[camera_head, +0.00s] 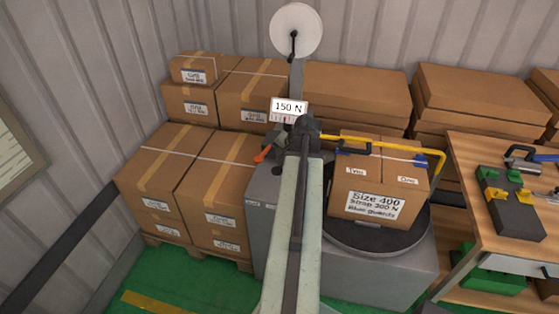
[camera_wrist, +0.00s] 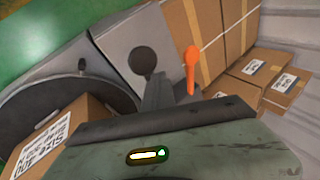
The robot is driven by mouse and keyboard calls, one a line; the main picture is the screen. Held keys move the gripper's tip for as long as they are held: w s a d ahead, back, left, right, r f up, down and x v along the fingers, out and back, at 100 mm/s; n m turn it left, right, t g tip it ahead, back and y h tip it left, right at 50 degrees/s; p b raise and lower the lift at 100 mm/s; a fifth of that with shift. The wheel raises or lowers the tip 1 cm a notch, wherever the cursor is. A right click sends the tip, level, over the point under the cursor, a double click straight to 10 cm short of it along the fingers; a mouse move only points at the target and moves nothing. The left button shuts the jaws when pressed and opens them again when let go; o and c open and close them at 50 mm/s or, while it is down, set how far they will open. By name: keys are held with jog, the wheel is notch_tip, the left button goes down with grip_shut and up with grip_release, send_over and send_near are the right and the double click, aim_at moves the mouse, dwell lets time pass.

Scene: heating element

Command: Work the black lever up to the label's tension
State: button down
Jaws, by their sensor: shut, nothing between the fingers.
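A black round knob, apparently the black lever's (camera_wrist: 143,62), stands beside an orange lever (camera_wrist: 191,66) in the wrist view. The orange lever also shows in the head view (camera_head: 263,155), left of my arm. My gripper (camera_head: 304,126) is at the strapping machine (camera_head: 262,190), shut and empty; its fingertips are hard to make out, and I cannot tell whether it touches the black lever. The tension display (camera_head: 289,107) reads 150 N. The carton (camera_head: 380,180) on the turntable has a label (camera_head: 374,205) reading Size 400, Strap 300 N, Blue guards.
A yellow arm (camera_head: 400,142) reaches over the carton, with blue guards at its top edges. Stacked boxes (camera_head: 150,185) stand left and behind. A workbench (camera_head: 466,150) with tools and coloured blocks is at the right. Green floor (camera_head: 185,290) is open at front left.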

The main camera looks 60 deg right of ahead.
aim_at(279, 169)
jog(key=shift+s+a+f+b, duration=0.1)
jog(key=shift+a+f+b, duration=0.15)
jog(key=shift+f+b, duration=0.4)
jog(key=shift+s+a+f+b, duration=0.1)
jog(key=shift+a+f+b, duration=0.2)
jog(key=shift+f+b, duration=0.25)
jog(key=shift+a+f+b, duration=0.25)
jog(key=shift+f+b, duration=0.3)
jog(key=shift+f, duration=0.15)
dwell(1.4)
jog(key=shift+r, duration=0.15)
dwell(0.4)
jog(key=shift+w+d+r+p, duration=0.1)
jog(key=shift+d+r+p, duration=0.1)
jog(key=shift+r+p, duration=0.6)
jog(key=shift+d+r+p, duration=0.2)
jog(key=shift+r+p, duration=0.5)
jog(key=shift+p, duration=0.05)
jog(key=shift+w+d+r+p, duration=0.1)
jog(key=shift+d+r+p, duration=0.2)
jog(key=shift+r+p, duration=0.4)
jog(key=shift+w+d+r+p, duration=0.1)
jog(key=shift+d+r+p, duration=0.25)
jog(key=shift+r+p, duration=0.3)
jog(key=shift+w+d+r+p, duration=0.1)
jog(key=shift+d+r+p, duration=0.2)
jog(key=shift+r+p, duration=0.4)
